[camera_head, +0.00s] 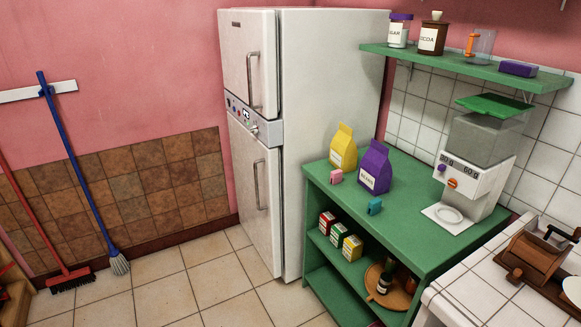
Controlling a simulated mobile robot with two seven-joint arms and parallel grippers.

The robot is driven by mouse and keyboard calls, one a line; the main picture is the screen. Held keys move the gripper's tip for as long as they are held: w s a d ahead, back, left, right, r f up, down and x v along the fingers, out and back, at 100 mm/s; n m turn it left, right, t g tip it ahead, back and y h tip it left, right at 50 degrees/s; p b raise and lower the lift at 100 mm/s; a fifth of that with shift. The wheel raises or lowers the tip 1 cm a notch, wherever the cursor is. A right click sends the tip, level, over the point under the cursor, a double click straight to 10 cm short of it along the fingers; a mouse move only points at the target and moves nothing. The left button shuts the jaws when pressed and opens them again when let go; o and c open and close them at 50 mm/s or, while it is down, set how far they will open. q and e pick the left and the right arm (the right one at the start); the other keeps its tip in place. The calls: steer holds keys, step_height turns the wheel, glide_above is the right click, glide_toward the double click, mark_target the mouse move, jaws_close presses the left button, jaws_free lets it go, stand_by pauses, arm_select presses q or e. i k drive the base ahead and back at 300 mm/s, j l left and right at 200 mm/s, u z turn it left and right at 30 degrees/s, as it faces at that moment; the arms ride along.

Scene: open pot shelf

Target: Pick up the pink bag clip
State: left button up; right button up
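A small pink bag clip (336,177) sits on top of the green shelf unit (412,228), near its left front edge. It is just in front of a yellow bag (343,149) and to the left of a purple bag (374,168). A teal clip (374,206) of similar size lies on the same top, to the right and nearer the front edge. Neither of my grippers shows in the head view.
A white dispenser (472,183) stands at the right of the green top. A wall shelf (470,69) with jars hangs above. A white fridge (331,130) stands at the left. A tiled counter (485,300) with a wooden grinder (534,254) is at lower right. The floor (232,282) in front is clear.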

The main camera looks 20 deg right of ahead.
mark_target(336, 177)
steer(key=i+j+u, duration=0.15)
steer(key=i+u, duration=0.2)
steer(key=i, duration=0.9)
steer(key=i+j+z, duration=0.1)
steer(key=i+z, duration=0.4)
steer(key=i+j+z, duration=0.25)
steer(key=z, duration=0.25)
steer(key=i+j+z, duration=0.25)
steer(key=z, duration=0.25)
steer(key=i+j+z, duration=0.25)
steer(key=j+z, duration=0.2)
